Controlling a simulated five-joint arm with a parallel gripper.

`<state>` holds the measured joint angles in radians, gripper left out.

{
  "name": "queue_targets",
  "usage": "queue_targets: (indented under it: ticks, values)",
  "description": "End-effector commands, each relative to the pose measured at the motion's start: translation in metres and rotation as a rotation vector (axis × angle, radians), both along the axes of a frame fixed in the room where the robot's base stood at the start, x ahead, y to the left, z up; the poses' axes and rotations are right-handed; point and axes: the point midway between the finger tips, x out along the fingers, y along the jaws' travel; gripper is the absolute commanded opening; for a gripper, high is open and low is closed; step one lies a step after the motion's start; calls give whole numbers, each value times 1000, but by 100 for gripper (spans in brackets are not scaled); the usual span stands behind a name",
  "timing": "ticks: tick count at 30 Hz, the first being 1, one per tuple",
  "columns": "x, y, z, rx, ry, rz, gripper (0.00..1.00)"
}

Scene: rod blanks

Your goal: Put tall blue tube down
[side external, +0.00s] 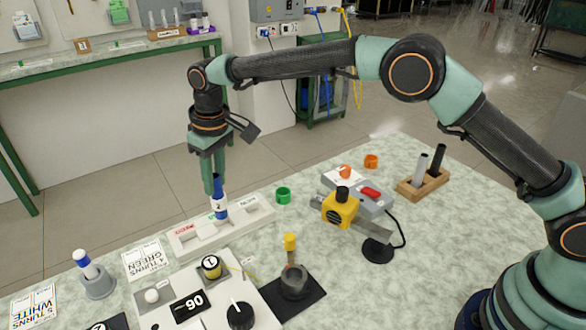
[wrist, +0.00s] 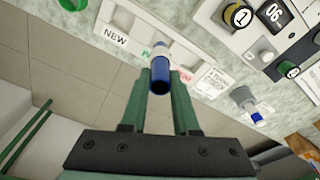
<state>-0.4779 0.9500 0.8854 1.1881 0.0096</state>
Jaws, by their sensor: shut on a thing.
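The tall blue tube (side external: 220,207) has a white band with a dark mark on it. It stands about upright between the fingers of my gripper (side external: 214,184), which is shut on its upper part. Its lower end is at the middle of the white labelled tray (side external: 252,224); I cannot tell whether it touches the tray floor. In the wrist view the blue tube (wrist: 160,80) shows its open dark end between the green fingers of my gripper (wrist: 160,88). The white tray (wrist: 112,27) there shows a "NEW" label and a green label, partly hidden by the tube.
A blue-and-white tube stands in a grey holder (side external: 98,283) at the left. A control panel (side external: 205,300) with knobs lies in front of the tray. A green ring (side external: 283,195) and yellow clamp block (side external: 340,208) are to the right. A wooden rack (side external: 424,184) holds two rods.

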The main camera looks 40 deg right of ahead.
Motion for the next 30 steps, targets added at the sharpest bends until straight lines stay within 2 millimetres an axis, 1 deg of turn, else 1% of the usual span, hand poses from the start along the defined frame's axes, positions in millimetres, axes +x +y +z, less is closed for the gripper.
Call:
queue_targets:
  ticks: [3,6,8,22,23,24,25,30]
  values:
    - [-1,0,-21,-2,4,0,0]
    - [-1,0,-35,-1,2,0,0]
    - [-1,0,-41,0,1,0,0]
    - [-1,0,-47,0,0,0,0]
    - [-1,0,-47,0,0,0,40]
    - [-1,0,-47,0,0,0,56]
    - [-1,0,-47,0,0,0,59]
    - [-1,0,-47,0,0,0,59]
